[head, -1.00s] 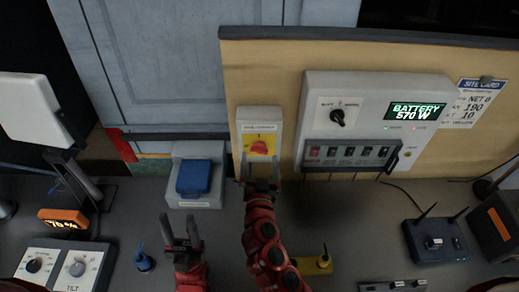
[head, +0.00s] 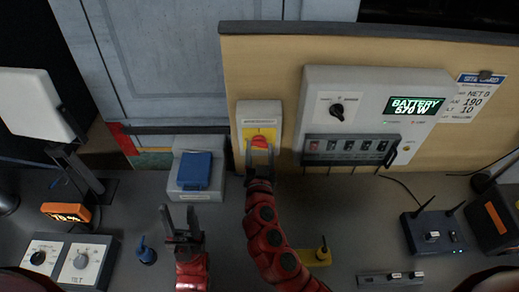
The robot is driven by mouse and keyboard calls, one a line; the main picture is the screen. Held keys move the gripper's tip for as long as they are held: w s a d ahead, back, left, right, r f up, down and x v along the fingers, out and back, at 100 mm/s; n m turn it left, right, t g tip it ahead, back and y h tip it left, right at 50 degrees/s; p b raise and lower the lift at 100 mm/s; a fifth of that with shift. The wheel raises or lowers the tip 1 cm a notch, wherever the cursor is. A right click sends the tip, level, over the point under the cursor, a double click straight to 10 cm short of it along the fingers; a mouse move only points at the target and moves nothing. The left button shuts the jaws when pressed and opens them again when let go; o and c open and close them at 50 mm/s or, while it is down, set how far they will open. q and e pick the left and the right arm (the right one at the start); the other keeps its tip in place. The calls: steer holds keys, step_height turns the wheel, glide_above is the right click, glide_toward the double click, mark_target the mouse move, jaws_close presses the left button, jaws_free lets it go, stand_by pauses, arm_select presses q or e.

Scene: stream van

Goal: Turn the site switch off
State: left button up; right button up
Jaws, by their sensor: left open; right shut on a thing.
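The site switch is a red rotary knob (head: 259,141) on a yellow plate in a pale grey box (head: 259,107), mounted on the wooden panel. My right gripper (head: 259,150) is at the knob from below, its fingers shut on the knob's sides. The fingers cover the lower part of the yellow plate and part of the knob, so its exact angle is hard to read. My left gripper (head: 181,219) is open and empty above the desk, left of my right arm, apart from everything.
A grey box with a blue lid (head: 194,171) stands left of the switch. A blue joystick (head: 146,251) and a yellow one (head: 318,256) stand on the desk.

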steer(key=shift+f+b, duration=0.1)
steer(key=shift+b, duration=0.25)
steer(key=shift+c, duration=0.4)
steer(key=shift+f+n+b, duration=0.15)
steer(key=shift+n+b, duration=0.55)
steer(key=shift+b, duration=0.35)
steer(key=shift+r+n+b, duration=0.2)
steer(key=shift+n+b, duration=0.1)
steer(key=shift+n, duration=0.2)
steer(key=o, duration=1.4)
steer(key=shift+s, duration=0.1)
